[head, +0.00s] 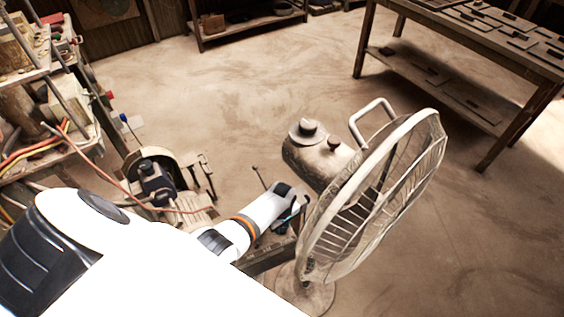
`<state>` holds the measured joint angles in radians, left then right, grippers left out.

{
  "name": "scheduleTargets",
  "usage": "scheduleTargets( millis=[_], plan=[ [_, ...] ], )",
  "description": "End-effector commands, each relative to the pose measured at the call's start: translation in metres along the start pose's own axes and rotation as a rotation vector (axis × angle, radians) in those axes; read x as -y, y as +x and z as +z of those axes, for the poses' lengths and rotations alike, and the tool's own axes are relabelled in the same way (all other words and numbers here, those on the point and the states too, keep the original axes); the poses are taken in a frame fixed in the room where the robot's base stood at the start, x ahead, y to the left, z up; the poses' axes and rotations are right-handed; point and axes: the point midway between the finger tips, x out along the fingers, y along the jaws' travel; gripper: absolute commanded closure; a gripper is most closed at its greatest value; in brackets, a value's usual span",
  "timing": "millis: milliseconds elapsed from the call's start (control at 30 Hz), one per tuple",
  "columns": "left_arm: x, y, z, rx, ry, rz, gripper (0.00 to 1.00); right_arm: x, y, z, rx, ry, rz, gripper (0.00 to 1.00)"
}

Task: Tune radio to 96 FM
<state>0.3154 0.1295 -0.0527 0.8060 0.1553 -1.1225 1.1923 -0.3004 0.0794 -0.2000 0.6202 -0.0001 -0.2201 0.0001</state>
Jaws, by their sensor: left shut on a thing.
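My left gripper (293,207) is at the end of the white arm that comes in from the lower left. It is beside the left edge of the fan's cage, over a dark stand. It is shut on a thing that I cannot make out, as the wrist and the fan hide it. No radio can be clearly made out. A thin upright rod (259,178) stands just left of the gripper, and I cannot tell what it belongs to. My right gripper is not in view.
A worn metal fan (372,205) stands close on the right of the gripper. A grinder-like machine (155,180) is to the left. A cluttered shelf (88,132) with cables stands at the far left. A workbench (480,50) is at the upper right. The floor behind is clear.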

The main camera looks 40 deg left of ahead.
Motion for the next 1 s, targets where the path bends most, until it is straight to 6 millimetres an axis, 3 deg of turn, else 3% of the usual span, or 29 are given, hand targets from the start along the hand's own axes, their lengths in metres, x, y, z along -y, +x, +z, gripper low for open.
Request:
scheduleTargets(
  millis=[33, 133, 467, 800, 1000],
  plan=[
    [0.000, 0.000, 0.000, 0.001, 0.001, 0.000, 0.65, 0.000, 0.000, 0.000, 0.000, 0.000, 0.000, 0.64],
    [0.000, 0.000, 0.000, 0.001, 0.001, 0.000, 0.49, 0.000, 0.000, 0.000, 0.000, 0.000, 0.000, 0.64],
    [0.000, -0.004, 0.000, 0.001, 0.001, 0.000, 0.48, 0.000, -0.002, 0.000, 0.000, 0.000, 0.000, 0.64],
    [0.000, -0.056, 0.000, 0.001, 0.000, -0.002, 0.48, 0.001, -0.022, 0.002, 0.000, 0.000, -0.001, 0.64],
    [0.000, -0.073, 0.000, 0.001, 0.001, 0.000, 0.48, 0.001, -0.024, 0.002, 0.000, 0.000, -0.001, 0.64]
  ],
)
